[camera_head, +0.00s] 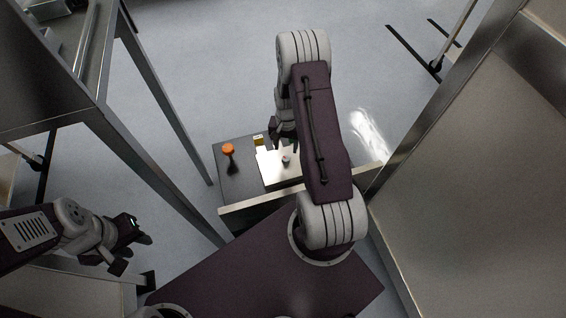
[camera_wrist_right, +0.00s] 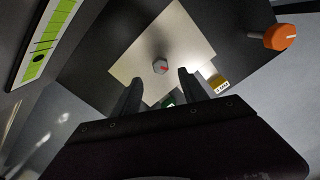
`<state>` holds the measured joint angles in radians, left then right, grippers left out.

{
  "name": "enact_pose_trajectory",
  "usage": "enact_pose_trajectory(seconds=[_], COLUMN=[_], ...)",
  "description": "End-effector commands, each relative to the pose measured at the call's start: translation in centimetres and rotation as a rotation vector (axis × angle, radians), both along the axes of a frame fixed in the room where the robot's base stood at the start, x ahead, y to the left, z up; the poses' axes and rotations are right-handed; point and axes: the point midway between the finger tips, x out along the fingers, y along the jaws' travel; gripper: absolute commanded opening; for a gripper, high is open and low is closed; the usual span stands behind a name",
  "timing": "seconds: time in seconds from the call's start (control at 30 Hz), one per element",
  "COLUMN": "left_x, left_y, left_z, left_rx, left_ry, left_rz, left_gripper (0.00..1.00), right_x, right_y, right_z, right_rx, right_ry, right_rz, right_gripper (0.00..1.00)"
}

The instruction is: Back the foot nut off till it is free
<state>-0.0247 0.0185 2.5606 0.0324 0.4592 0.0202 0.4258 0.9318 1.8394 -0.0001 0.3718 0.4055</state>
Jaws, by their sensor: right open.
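The foot nut (camera_wrist_right: 160,66) is a small grey hex nut with a red mark on its face. It sits on a pale plate (camera_wrist_right: 190,35) and also shows as a small grey piece in the head view (camera_head: 286,160). My right gripper (camera_wrist_right: 159,82) is open and empty. In the wrist view its two fingers stand either side of the line to the nut, with the nut beyond the tips and apart from them. In the head view my right arm partly hides this gripper (camera_head: 278,136). My left gripper (camera_head: 132,254) is at the lower left, fingers apart and empty, far from the nut.
An orange knob (camera_head: 228,149) stands on the dark surface (camera_head: 236,183) left of the plate. A small yellow tag (camera_head: 258,141) is by the plate. A green-marked strip (camera_wrist_right: 45,40) shows in the wrist view. Metal frames stand on both sides; open floor lies beyond.

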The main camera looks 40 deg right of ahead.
Motion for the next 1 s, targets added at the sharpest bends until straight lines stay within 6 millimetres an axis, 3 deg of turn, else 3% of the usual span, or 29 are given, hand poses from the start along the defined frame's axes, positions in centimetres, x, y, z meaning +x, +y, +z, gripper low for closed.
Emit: enact_pose_trajectory(seconds=[0.17, 0.4, 0.53, 0.93, 1.0], left_x=[0.0, 0.0, 0.0, 0.0, 0.0], left_y=[0.0, 0.0, 0.0, 0.0, 0.0], left_z=[-0.5, -4.1, -5.3, -5.7, -5.7], left_rx=[0.0, 0.0, 0.0, 0.0, 0.0], left_ry=[-0.001, -0.001, 0.0, 0.0, 0.0], left_rz=[0.0, 0.0, 0.0, 0.0, 0.0], left_gripper=[0.36, 0.36, 0.36, 0.36, 0.36], right_x=[0.0, 0.0, 0.0, 0.1, 0.1], right_y=[0.0, 0.0, 0.0, 0.0, 0.0], right_z=[-0.8, -6.1, -8.1, -8.9, -8.9], right_rx=[0.0, 0.0, 0.0, -0.001, -0.001], right_ry=[0.0, 0.0, 0.0, -0.002, -0.002], right_rz=[0.0, 0.0, 0.0, 0.0, 0.0], right_gripper=[0.51, 0.51, 0.51, 0.51, 0.31])
